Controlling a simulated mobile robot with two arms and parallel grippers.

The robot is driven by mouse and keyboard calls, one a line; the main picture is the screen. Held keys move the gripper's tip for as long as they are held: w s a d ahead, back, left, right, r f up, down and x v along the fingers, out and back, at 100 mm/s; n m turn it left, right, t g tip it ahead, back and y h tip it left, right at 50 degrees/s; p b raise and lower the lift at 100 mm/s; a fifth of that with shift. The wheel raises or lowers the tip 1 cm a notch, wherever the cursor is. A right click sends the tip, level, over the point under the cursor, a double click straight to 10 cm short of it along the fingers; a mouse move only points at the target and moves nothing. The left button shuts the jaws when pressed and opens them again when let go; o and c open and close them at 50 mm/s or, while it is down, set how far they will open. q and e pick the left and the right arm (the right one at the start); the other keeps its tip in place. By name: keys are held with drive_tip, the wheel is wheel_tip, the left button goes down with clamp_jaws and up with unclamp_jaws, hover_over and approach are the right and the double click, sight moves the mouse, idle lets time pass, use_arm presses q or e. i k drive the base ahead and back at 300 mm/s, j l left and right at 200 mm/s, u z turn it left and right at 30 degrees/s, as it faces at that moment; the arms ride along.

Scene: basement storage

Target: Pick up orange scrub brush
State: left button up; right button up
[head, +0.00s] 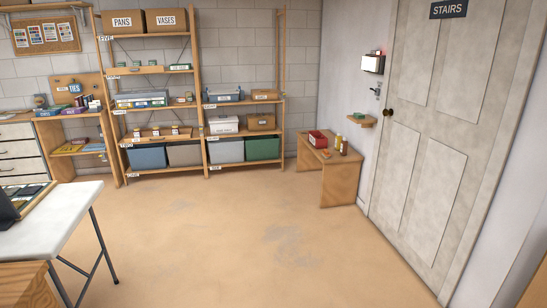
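A small orange item (326,154) lies on top of the low wooden bench (338,176) near the right wall. It may be the orange scrub brush, but it is too small to tell for sure. A red bin (317,139) sits behind it on the bench, and a yellowish bottle (337,143) and a dark red bottle (344,147) stand to its right. Neither of my grippers shows in the head view.
Open floor (255,235) stretches up to the bench. A white folding table (50,225) stands at the left. Wooden shelves (205,135) with bins line the back wall. A closed door (430,140) marked STAIRS and a small wall shelf (362,122) are at right.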

sight(326, 153)
drive_tip(key=i+u, duration=0.15)
drive_tip(key=i, duration=2.15)
